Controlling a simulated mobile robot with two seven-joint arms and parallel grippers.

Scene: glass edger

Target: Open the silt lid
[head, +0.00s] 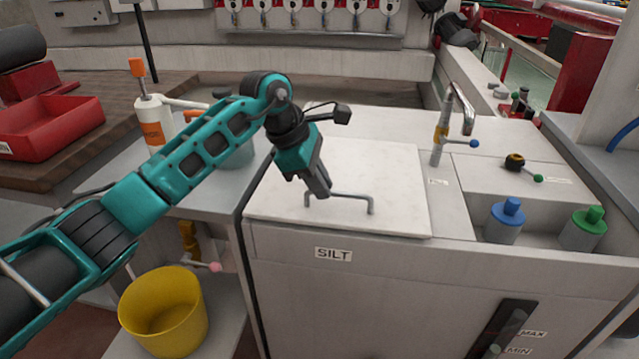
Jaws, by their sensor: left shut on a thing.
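The silt lid (385,180) is a flat white panel on top of a grey cabinet with a "SILT" label (333,254) on its front. It lies flat and looks closed. A thin grey bar handle (352,195) stands near the lid's front edge. My left gripper (322,192) reaches down from the left and is shut on the left part of the handle. Its fingertips hide a little of the bar. My right gripper is not in view.
A tap (442,135) stands right of the lid. A blue-capped container (507,218) and a green-capped one (585,228) sit at the cabinet's right.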

